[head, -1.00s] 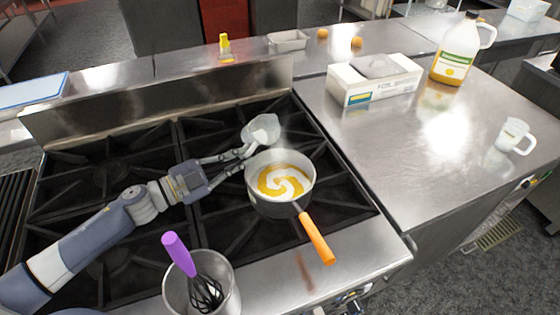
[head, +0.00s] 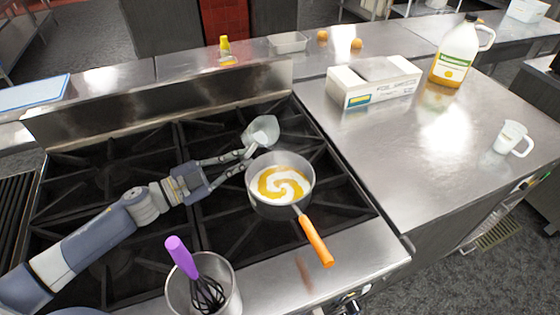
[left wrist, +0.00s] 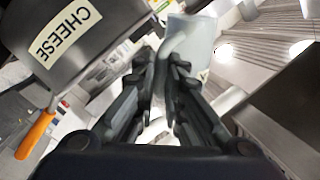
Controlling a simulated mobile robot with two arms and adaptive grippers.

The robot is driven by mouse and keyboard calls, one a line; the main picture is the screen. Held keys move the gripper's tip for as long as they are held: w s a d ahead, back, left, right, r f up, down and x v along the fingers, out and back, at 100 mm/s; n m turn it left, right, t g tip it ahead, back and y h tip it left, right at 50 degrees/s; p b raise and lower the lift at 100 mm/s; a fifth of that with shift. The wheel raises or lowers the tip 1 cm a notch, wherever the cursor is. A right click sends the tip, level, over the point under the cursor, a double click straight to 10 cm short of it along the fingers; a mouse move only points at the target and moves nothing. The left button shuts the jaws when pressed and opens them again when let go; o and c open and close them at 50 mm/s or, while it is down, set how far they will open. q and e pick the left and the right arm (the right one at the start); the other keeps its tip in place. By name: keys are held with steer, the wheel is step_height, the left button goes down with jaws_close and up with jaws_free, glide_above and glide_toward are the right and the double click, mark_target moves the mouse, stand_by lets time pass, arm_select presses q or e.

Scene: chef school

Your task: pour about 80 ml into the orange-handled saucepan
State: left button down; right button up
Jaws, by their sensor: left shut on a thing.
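The orange-handled saucepan (head: 283,208) stands on the right part of the stove, its orange handle (head: 315,243) toward the front. A yellow-orange swirl on white shows inside it. In the left wrist view the saucepan (left wrist: 85,35) is at upper left, with a CHEESE label on its side. My left gripper (head: 244,154) is shut on the handle of a translucent cup (head: 262,131), which also shows in the left wrist view (left wrist: 190,45). The cup is tilted, just behind and left of the saucepan's rim. I see no stream, and cannot tell what the cup holds. My right gripper is out of view.
A metal pot (head: 232,290) with a purple-handled whisk (head: 181,256) stands at the front. On the right counter are a box (head: 374,82), a jug of orange liquid (head: 456,52) and a white cup (head: 510,138). A yellow-capped bottle (head: 226,50) stands behind the stove.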

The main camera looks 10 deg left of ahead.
arm_select(q)
steer(key=n+p, duration=0.1)
steer(key=w+a+n+p, duration=0.1)
steer(key=n, duration=0.1)
steer(key=w+a+n+p, duration=0.1)
steer(key=n, duration=0.1)
steer(key=shift+w+a+f+n+h+b, duration=0.15)
steer(key=shift+w+a+f+n+b, duration=0.1)
steer(key=shift+f+n, duration=0.35)
steer(key=shift+w+a+f+n+h+b, duration=0.15)
steer(key=shift+a+f+n, duration=0.2)
steer(key=shift+n, duration=0.45)
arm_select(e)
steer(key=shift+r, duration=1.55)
arm_select(q)
steer(key=shift+d, duration=0.15)
